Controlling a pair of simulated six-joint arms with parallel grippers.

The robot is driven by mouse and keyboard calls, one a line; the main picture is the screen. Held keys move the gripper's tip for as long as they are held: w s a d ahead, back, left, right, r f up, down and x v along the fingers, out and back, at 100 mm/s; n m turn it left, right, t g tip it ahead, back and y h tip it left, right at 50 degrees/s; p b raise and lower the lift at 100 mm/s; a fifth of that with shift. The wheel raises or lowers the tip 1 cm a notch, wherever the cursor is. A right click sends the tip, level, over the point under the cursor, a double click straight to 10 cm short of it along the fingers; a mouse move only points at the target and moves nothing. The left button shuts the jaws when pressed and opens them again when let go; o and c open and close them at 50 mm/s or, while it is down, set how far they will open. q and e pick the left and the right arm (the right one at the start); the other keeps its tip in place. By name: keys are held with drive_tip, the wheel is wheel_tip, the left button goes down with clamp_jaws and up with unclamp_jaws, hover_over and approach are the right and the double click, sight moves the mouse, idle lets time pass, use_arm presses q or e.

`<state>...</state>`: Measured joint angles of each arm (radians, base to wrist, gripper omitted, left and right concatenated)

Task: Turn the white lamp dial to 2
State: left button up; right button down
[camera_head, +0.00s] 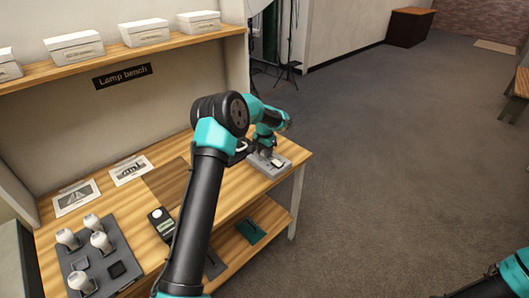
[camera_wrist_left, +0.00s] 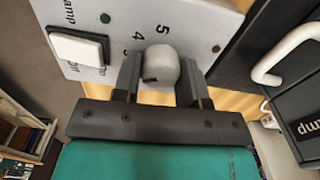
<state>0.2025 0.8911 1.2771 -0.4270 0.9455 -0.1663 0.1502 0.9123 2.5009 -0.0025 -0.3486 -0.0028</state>
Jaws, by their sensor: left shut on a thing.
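The white lamp dial (camera_wrist_left: 161,62) is a rounded pale knob on a light grey control panel (camera_wrist_left: 205,18), in the left wrist view. My left gripper (camera_wrist_left: 159,82) is shut on the dial, one dark finger on each side. A dark mark shows on the dial's lower left. The printed 5 and 4 are readable above it; the other numbers are partly or fully hidden, so I cannot tell the exact setting. In the head view my left gripper (camera_head: 268,146) is over the grey control box (camera_head: 281,171) at the bench's right end, and the dial is hidden there.
A white rocker switch (camera_wrist_left: 78,48) sits beside the dial. A black case with a white handle (camera_wrist_left: 290,52) is close on the right. The wooden bench (camera_head: 125,207) also bears a grey tray (camera_head: 118,250) with white bulbs and a light meter (camera_head: 161,222).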

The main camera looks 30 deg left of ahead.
use_arm(q)
drive_tip(key=shift+n, duration=1.3)
drive_tip(key=o, duration=0.9)
wheel_tip(320, 180, up, 18)
drive_tip(key=shift+f, duration=0.25)
